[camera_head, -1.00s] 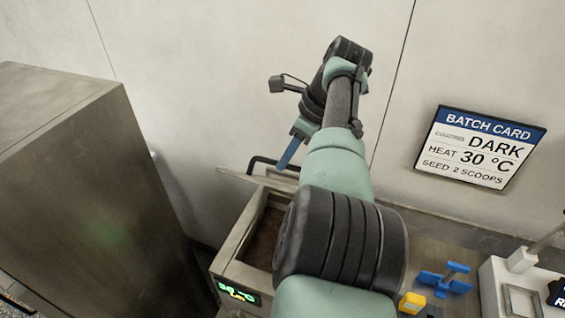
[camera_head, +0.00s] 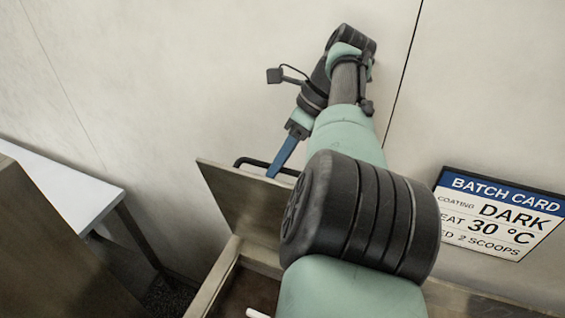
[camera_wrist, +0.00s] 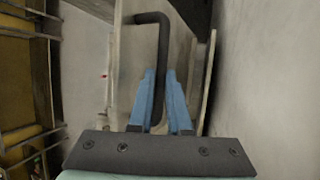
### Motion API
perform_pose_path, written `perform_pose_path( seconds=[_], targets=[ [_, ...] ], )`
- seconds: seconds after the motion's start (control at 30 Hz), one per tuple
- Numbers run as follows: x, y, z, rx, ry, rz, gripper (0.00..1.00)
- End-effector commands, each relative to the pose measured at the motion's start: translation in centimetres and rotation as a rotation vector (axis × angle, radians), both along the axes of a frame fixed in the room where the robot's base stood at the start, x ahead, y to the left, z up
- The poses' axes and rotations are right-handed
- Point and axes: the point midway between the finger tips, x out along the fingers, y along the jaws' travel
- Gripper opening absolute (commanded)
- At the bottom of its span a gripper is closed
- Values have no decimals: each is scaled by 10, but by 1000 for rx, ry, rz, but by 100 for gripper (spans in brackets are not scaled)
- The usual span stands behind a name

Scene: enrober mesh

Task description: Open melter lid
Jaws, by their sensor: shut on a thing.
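The melter lid (camera_head: 238,200) is a brown-grey metal panel, tilted up steeply at the back of the open melter (camera_head: 222,279). A black bar handle (camera_head: 247,160) runs along the lid's upper edge, and it also shows in the wrist view (camera_wrist: 165,60). My gripper (camera_head: 274,172) has blue fingers and reaches down to the handle from above. In the wrist view the fingers (camera_wrist: 164,88) stand on either side of the black handle, shut on it. The inside of the melter shows dark brown. My arm hides the right part of the lid and melter.
A batch card (camera_head: 498,214) on the wall reads DARK and 30 °C. A white-topped table (camera_head: 65,185) stands at the left, behind a brown box-shaped unit (camera_head: 40,250). The pale wall is close behind the lid.

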Motion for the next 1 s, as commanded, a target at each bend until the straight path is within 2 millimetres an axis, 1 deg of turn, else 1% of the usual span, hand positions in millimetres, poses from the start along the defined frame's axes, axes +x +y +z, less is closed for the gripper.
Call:
perform_pose_path(
  seconds=[0.03, 0.57, 0.6, 0.73, 0.77, 1.0],
  targets=[
    [-3, -1, -8, -8, 15, -1, 0],
    [-6, 0, -5, -4, 31, 1, 0],
    [-6, 0, -5, -3, 32, 1, 20],
    [-6, 0, -3, -1, 29, 1, 43],
    [-6, 0, -3, -1, 29, 1, 46],
    [-5, 1, -1, 2, 25, 1, 46]
  ],
)
